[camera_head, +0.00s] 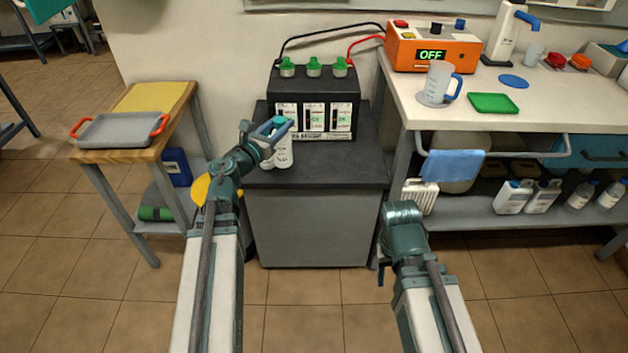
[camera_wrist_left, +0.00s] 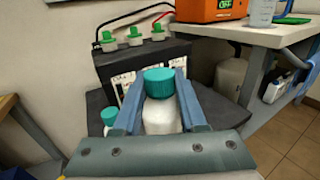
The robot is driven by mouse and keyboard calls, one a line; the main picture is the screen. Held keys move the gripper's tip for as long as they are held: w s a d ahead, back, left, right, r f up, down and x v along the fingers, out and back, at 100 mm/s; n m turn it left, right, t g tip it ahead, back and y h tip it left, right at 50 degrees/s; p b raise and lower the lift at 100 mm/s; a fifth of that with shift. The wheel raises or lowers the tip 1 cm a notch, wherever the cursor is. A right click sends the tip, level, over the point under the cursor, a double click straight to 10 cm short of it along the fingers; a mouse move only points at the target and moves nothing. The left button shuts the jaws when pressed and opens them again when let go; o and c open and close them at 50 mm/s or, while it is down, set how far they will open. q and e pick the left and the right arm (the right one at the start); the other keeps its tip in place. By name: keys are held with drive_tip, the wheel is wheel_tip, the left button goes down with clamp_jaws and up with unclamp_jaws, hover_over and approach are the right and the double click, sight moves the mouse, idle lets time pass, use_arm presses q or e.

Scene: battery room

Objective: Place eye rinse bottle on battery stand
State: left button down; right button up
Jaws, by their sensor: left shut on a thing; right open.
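The eye rinse bottle (camera_head: 285,154), white with a teal cap, is held in my left gripper (camera_head: 273,135) above or at the front left of the battery stand (camera_head: 310,228). In the left wrist view the bottle (camera_wrist_left: 161,116) is upright between the two blue fingers (camera_wrist_left: 156,102). Whether its base touches the stand top is unclear. A second teal-capped bottle (camera_wrist_left: 109,118) shows left of the fingers, partly hidden. My right gripper (camera_head: 384,262) is low, right of the stand, empty; its fingers are mostly hidden.
A black battery (camera_head: 314,92) with green caps fills the stand's back. A wooden side table (camera_head: 150,152) with a grey tray (camera_head: 118,130) is at left. A white bench (camera_head: 455,113) with an orange charger (camera_head: 428,45) is at right. The stand's front right top is clear.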

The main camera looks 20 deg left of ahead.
use_arm(q)
wheel_tip(320, 180, down, 5)
drive_tip(key=a+b, duration=0.3)
drive_tip(key=w+d+f+b, duration=0.2)
drive_tip(key=w+d, duration=0.2)
drive_tip(key=w, duration=0.2)
drive_tip(key=w+d+f+b, duration=0.2)
drive_tip(key=w+d+b, duration=0.1)
drive_tip(key=w, duration=0.4)
drive_tip(key=shift+w+d+f+y, duration=0.15)
drive_tip(key=shift+d+f+y, duration=0.15)
drive_tip(key=shift+d, duration=0.4)
use_arm(e)
wheel_tip(320, 180, down, 10)
drive_tip(key=shift+r, duration=0.25)
use_arm(q)
drive_tip(key=shift+f, duration=0.1)
use_arm(e)
drive_tip(key=shift+f, duration=0.1)
use_arm(q)
drive_tip(key=shift+f, duration=0.15)
drive_tip(key=shift+c, duration=2.3)
unclamp_jaws()
